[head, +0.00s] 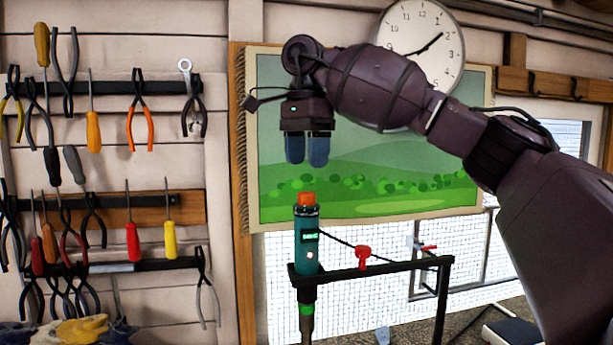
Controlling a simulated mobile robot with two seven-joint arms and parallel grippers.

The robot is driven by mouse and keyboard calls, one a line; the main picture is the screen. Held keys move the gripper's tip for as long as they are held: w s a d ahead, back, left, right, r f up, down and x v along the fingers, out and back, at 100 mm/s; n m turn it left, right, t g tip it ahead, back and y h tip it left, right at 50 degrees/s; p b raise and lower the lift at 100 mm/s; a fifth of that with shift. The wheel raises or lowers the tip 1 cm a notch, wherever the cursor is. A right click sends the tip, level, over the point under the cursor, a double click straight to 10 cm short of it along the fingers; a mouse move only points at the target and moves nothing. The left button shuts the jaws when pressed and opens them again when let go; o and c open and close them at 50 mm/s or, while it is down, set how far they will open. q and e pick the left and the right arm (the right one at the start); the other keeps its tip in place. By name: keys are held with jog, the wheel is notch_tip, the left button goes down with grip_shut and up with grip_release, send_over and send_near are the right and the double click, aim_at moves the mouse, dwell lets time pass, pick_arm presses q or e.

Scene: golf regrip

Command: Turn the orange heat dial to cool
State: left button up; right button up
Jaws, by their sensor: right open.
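The orange heat dial (307,199) sits on top of a teal upright heat tool (306,244). The tool has a small green display and a round light on its front, and it stands at the left end of a black frame (375,273). My right gripper (307,163) points straight down above the dial, with a clear gap between its blue fingertips and the dial. It is open and empty. My left gripper is not in view. The dial's markings are too small to read.
A red clamp (363,256) stands on the black frame's bar, right of the tool. Pliers and screwdrivers hang on the left wall. A green landscape banner (400,180) hangs behind my right arm, below a clock (425,40). Gloves (80,330) lie at the bottom left.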

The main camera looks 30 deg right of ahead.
aim_at(306, 193)
jog(key=shift+r, duration=2.15)
